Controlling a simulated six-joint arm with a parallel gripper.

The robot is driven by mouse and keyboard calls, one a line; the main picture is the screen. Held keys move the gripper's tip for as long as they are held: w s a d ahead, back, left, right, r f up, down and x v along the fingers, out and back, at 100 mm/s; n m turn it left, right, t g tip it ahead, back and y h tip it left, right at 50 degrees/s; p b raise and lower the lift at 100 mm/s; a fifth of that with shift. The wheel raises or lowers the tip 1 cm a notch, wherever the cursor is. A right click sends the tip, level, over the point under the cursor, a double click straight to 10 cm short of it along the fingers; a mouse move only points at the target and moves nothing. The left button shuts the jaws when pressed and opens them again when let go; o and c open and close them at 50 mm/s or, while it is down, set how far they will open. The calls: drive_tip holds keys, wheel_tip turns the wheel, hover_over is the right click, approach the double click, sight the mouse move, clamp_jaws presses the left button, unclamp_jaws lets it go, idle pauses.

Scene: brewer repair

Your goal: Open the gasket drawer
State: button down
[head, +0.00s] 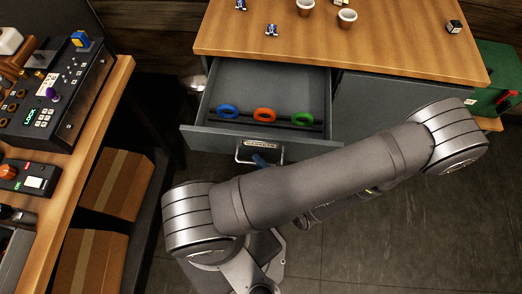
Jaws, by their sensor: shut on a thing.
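The gasket drawer (195,139) is a grey drawer under the wooden worktop, pulled well out. Blue (229,112), orange (264,115) and green (302,118) ring gaskets stand in a row inside it. Its front carries a label and a metal handle (238,155). My gripper (262,160) is at the handle and shut on it; my arm hides most of the gripper and the lower right of the drawer front.
Above, the wooden worktop (420,55) bears two small cups (347,18) and small figures. A bench (100,115) with a control panel stands at left, with cardboard boxes (115,183) below. A green box (495,75) is at right. Floor is clear at lower right.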

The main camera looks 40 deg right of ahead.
drive_tip(key=shift+s+a, duration=0.65)
drive_tip(key=shift+s, duration=0.1)
drive_tip(key=c, duration=1.5)
unclamp_jaws()
drive_tip(key=shift+s, duration=0.1)
drive_tip(key=s, duration=0.5)
drive_tip(key=s+r, duration=0.1)
drive_tip(key=s, duration=0.5)
drive_tip(key=s+r, duration=0.1)
drive_tip(key=s, duration=0.5)
drive_tip(key=shift+d+r, duration=0.1)
drive_tip(key=shift+r, duration=0.15)
drive_tip(key=shift+w, duration=0.15)
drive_tip(key=w, duration=0.5)
drive_tip(key=w+f, duration=0.1)
drive_tip(key=w, duration=0.5)
drive_tip(key=w+f, duration=0.1)
drive_tip(key=w, duration=0.5)
drive_tip(key=shift+f, duration=0.25)
